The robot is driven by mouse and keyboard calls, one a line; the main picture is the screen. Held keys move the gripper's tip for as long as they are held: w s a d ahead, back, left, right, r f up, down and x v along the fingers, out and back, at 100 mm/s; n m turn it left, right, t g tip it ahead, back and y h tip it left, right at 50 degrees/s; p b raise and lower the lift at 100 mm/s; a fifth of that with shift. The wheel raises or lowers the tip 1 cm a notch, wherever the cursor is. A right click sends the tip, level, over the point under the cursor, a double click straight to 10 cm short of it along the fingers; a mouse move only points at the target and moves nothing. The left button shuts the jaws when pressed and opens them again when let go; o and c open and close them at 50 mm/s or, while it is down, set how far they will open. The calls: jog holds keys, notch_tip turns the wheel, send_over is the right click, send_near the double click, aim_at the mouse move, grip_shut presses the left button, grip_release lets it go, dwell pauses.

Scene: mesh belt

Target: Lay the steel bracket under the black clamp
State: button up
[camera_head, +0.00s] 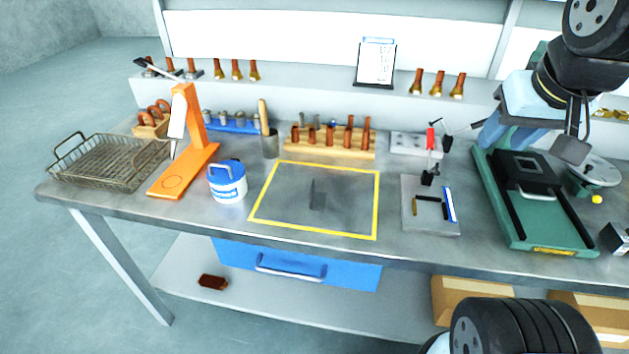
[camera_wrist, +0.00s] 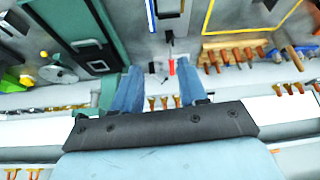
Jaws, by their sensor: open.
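A small dark grey piece, which looks like the steel bracket (camera_head: 318,193), lies inside a yellow-outlined square on the bench. The black clamp (camera_head: 428,177), with a red-tipped handle, stands at the back of a grey fixture plate (camera_head: 431,222) to the right of the square. The red handle also shows in the wrist view (camera_wrist: 171,66). No bracket is seen under the clamp. My gripper (camera_wrist: 157,67) is open and empty, its two blue fingers spread apart. In the head view it is at upper right, above the back of the bench, away from the bracket.
A green machine (camera_head: 532,205) stands right of the fixture plate. A wooden rack (camera_head: 330,146) of copper-coloured pieces stands behind the yellow square. A blue-and-white tub (camera_head: 227,182), an orange stand (camera_head: 188,160) and a wire basket (camera_head: 105,162) are left. The square is otherwise clear.

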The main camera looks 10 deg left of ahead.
aim_at(311, 189)
jog(key=shift+w+d, duration=0.1)
jog(key=shift+d, duration=0.15)
jog(key=shift+o, duration=0.4)
